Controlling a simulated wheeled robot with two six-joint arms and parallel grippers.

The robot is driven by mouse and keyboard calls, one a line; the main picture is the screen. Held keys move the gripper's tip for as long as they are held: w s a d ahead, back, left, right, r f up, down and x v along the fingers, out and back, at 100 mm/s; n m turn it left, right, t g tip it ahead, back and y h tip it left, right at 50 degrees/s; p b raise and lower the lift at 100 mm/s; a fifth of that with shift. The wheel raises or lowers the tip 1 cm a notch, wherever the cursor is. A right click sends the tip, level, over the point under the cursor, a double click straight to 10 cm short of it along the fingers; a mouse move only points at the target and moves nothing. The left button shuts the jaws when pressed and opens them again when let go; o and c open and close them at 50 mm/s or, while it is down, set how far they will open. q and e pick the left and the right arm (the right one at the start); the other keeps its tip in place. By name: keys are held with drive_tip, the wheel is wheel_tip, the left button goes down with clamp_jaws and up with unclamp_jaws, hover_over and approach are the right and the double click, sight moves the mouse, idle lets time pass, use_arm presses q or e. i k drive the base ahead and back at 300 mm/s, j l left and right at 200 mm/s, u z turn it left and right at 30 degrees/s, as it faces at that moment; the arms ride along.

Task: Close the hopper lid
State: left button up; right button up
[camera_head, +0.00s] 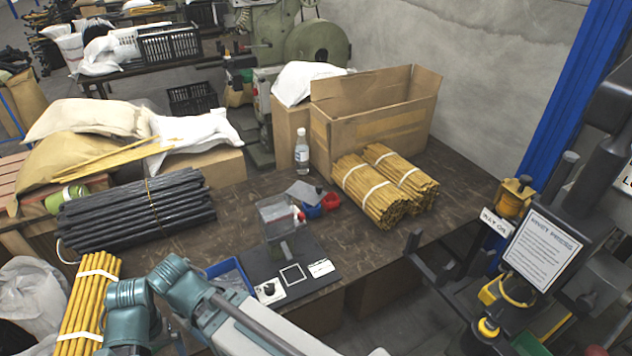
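A small clear grey box (274,212), which looks like the hopper, stands at the back of a black base plate (325,281) on the brown table. A flat grey panel (304,192) tilts up at its upper right and looks like its lid, standing open. I cannot tell where the hinge is. Teal and grey links of my arm come in at the lower left, in front of the plate. No fingertips of either gripper show.
Red and blue cups (330,201) and a clear bottle (302,153) stand close behind the box. Bundles of yellow rods (384,186) lie to the right, dark rods (135,212) to the left. A blue tray (230,273) sits beside the plate. A dark press (570,240) stands at right.

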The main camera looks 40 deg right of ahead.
sight(308, 194)
drive_tip(key=z, duration=1.25)
